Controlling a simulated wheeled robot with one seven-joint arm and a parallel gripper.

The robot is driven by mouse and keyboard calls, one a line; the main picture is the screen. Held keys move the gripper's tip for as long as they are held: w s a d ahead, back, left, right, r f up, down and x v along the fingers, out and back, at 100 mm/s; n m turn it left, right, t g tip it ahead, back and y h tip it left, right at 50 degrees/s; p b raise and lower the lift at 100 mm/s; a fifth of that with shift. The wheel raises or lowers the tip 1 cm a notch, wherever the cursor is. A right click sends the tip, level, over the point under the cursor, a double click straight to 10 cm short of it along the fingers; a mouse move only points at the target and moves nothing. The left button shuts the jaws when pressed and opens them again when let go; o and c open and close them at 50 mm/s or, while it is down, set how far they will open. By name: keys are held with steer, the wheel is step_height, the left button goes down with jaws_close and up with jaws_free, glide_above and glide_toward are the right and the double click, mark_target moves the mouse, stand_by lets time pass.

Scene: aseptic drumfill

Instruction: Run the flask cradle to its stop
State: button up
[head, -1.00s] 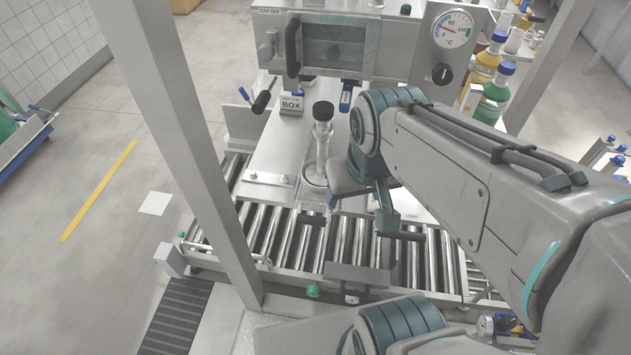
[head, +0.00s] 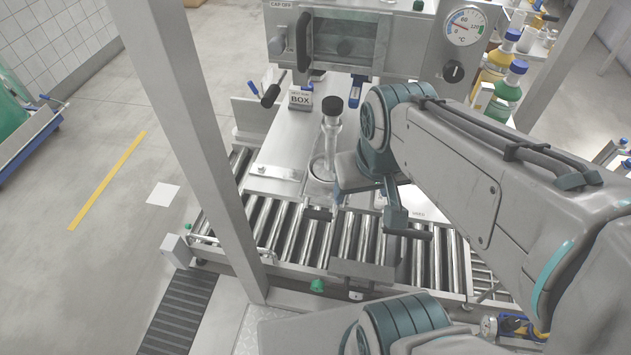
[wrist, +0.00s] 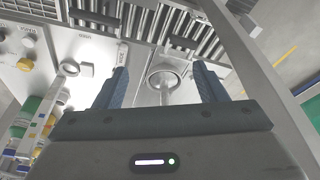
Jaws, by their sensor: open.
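A clear flask with a black cap (head: 331,106) stands upright on the steel deck. Its base sits in a round ring, seemingly the flask cradle (head: 320,172), near the roller end of the deck. In the wrist view the ring (wrist: 152,72) lies beyond my fingers, with a narrow clear upright part of the flask (wrist: 165,97) below it in the picture. My gripper (wrist: 161,72) is open, with one blue-grey finger on each side of this line. I cannot tell whether either finger touches anything. In the head view my arm hides part of the deck right of the flask.
A roller conveyor (head: 300,230) crosses in front of the deck. A steel cabinet with a temperature gauge (head: 464,26) stands behind. A steel post (head: 190,140) rises at left, and bottles (head: 505,90) stand at right.

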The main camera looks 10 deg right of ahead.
steer(key=shift+w+f+n, duration=0.1)
steer(key=shift+n, duration=0.2)
steer(key=c, duration=1)
steer(key=shift+w+a+f+n, duration=0.1)
steer(key=shift+w+f+n, duration=0.1)
steer(key=shift+n, duration=0.3)
jaws_close()
steer(key=n+g+y+b, duration=0.1)
steer(key=n+g+b, duration=0.5)
steer(key=n, duration=2.4)
glide_above(307, 216)
steer(key=s, duration=0.2)
step_height(307, 216, down, 12)
steer(key=r, duration=0.1)
steer(key=shift+w+a+f, duration=0.1)
steer(key=shift+w+f, duration=0.1)
steer(key=shift+f, duration=1.35)
steer(key=shift+w+d+f, duration=0.1)
steer(key=shift+w+f, duration=0.1)
steer(key=shift+f, duration=1.3)
steer(key=shift+w+a+f, duration=0.1)
steer(key=shift+w+f, duration=0.1)
steer(key=shift+f, duration=1.35)
